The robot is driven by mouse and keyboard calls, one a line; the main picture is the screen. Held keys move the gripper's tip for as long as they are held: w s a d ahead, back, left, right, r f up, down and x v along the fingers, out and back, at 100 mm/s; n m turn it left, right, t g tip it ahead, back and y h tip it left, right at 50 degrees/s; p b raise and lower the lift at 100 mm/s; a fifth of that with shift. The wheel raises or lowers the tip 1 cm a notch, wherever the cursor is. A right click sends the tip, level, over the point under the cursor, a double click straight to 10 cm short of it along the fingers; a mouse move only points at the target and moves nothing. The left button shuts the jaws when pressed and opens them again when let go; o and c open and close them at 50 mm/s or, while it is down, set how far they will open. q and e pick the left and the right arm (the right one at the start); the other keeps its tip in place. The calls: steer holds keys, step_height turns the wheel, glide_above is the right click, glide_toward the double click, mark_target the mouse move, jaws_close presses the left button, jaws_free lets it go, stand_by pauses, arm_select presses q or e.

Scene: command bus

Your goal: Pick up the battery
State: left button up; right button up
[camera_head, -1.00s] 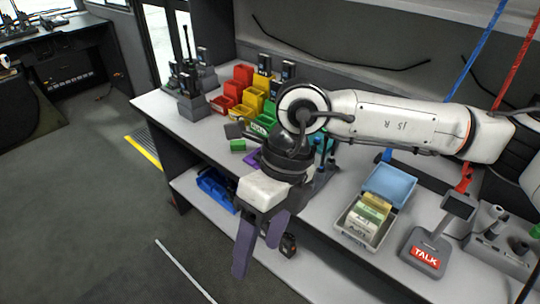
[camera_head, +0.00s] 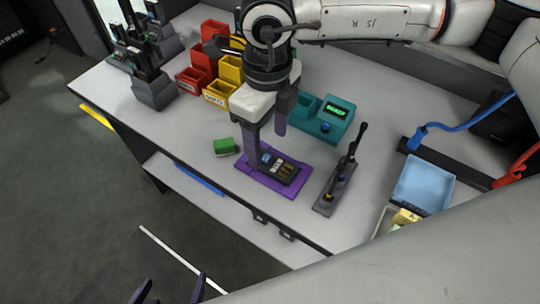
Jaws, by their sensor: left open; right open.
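A small green block (camera_head: 225,146), possibly the battery, lies on the grey tabletop just left of a purple mat (camera_head: 290,188). A dark handheld device (camera_head: 284,168) with pale and tan patches lies on the mat. My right gripper (camera_head: 266,146) comes down from above, open with its fingers apart. Its nearer finger overlaps the device's left end; I cannot tell whether they touch. The green block is left of that finger, outside the jaws. My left gripper (camera_head: 172,289) shows only its dark fingertips at the bottom edge, open, in front of the floor.
Red bins (camera_head: 208,65) and yellow bins (camera_head: 222,94) stand behind the green block. A teal box (camera_head: 325,118) with a lit display is behind the mat. A grey stand with a black stick (camera_head: 345,172) is close on the right.

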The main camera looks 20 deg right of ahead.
mark_target(268, 158)
steer(key=shift+w+d+f+p, duration=0.1)
steer(key=shift+w+f+p, duration=0.05)
steer(key=shift+f, duration=0.9)
steer(key=shift+w+a+f+p, duration=0.1)
steer(key=shift+w+f+p, duration=0.1)
steer(key=shift+f, duration=0.8)
steer(key=shift+w+d+f+p, duration=0.1)
steer(key=shift+w+f+p, duration=0.05)
steer(key=shift+f, duration=0.9)
steer(key=c, duration=1.2)
step_height(268, 158, up, 10)
steer(key=b, duration=0.1)
